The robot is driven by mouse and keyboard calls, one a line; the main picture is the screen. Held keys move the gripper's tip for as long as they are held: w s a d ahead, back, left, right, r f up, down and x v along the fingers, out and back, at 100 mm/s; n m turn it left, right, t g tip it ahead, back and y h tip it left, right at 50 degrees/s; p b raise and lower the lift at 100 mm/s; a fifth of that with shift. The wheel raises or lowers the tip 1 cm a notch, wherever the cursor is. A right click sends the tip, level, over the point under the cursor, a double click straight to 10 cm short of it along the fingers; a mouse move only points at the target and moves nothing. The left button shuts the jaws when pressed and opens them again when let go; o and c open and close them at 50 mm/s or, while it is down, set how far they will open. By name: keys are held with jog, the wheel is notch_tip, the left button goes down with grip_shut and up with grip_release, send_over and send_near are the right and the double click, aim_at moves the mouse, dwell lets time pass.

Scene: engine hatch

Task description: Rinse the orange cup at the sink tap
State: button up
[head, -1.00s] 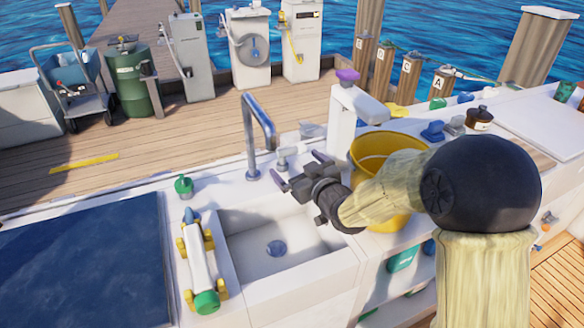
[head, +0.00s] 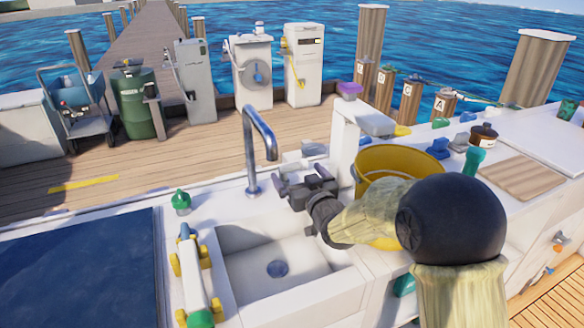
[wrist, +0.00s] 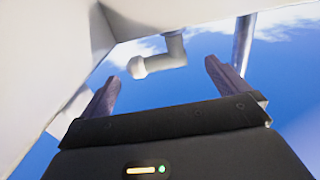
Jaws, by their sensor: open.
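The sink tap (head: 262,135) is a grey curved spout behind the white sink basin (head: 255,262). My gripper (head: 300,174) is open and empty, over the back right of the basin, right of the tap. In the wrist view my two fingers (wrist: 162,74) are spread, with a pale knobbed lever (wrist: 158,63) showing between and beyond them, apart from the fingertips. A metal pole (wrist: 243,45), probably the spout, stands behind the right finger. I cannot make out an orange cup in either view.
A yellow bucket (head: 400,160) stands right of the basin, partly behind my arm. A green-capped bottle (head: 181,201) and a toy-like wheeled item (head: 192,270) sit left of the basin. A wooden board (head: 522,175) lies at the right. The basin is empty.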

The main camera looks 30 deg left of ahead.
aim_at(294, 169)
jog(key=shift+x, duration=2.4)
jog(key=c, duration=1.2)
jog(key=shift+b, duration=0.3)
jog(key=shift+c, duration=0.2)
